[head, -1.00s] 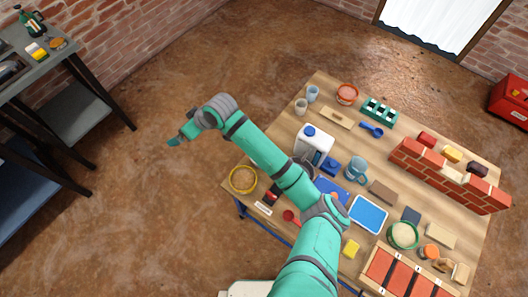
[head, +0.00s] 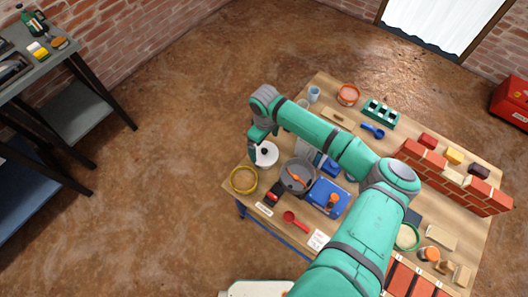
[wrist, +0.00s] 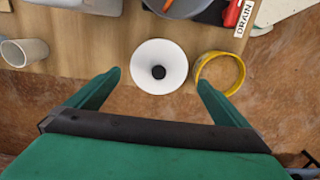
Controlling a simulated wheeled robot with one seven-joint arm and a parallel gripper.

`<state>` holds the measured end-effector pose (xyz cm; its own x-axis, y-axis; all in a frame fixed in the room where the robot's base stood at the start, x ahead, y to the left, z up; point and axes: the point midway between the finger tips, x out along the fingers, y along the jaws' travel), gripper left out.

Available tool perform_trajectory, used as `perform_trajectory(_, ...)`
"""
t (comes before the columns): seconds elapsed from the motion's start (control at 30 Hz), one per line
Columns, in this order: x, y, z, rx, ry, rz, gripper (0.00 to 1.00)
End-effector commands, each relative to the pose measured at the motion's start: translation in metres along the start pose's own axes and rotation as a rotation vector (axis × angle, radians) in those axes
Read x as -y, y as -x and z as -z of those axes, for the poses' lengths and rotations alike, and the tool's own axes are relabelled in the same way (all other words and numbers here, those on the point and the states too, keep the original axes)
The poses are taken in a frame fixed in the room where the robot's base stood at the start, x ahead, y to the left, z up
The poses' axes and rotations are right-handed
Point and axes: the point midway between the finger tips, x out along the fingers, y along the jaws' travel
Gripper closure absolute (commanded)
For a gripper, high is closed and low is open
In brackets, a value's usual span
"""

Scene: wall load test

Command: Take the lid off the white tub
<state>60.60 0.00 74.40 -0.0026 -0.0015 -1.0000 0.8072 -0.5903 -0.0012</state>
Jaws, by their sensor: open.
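The white lid (head: 262,158) with a dark knob sits at the table's left edge in the head view. It also shows in the wrist view (wrist: 150,52) as a white disc with a black knob (wrist: 158,72). The tub's body beneath it is mostly hidden, as I look down on the lid. My gripper (wrist: 159,80) is open and empty. Its two green fingers stand wide apart, one to each side of the lid in the picture, with the knob between them. I cannot tell the exact height gap. In the head view my wrist is beside and above the lid.
A yellow-rimmed round sieve (head: 244,191) stands close by; it also shows right of the lid (wrist: 240,75). A grey pan (head: 292,186) is to the lid's right. Open floor lies left of the table.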

Motion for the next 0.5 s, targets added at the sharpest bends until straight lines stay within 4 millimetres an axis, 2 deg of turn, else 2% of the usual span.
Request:
perform_trajectory(0.23, 0.002, -0.017, 0.005, 0.000, 0.009, 0.000, 0.00)
perform_trajectory(0.5, -0.002, -0.052, 0.006, -0.001, 0.006, 0.000, 0.00)
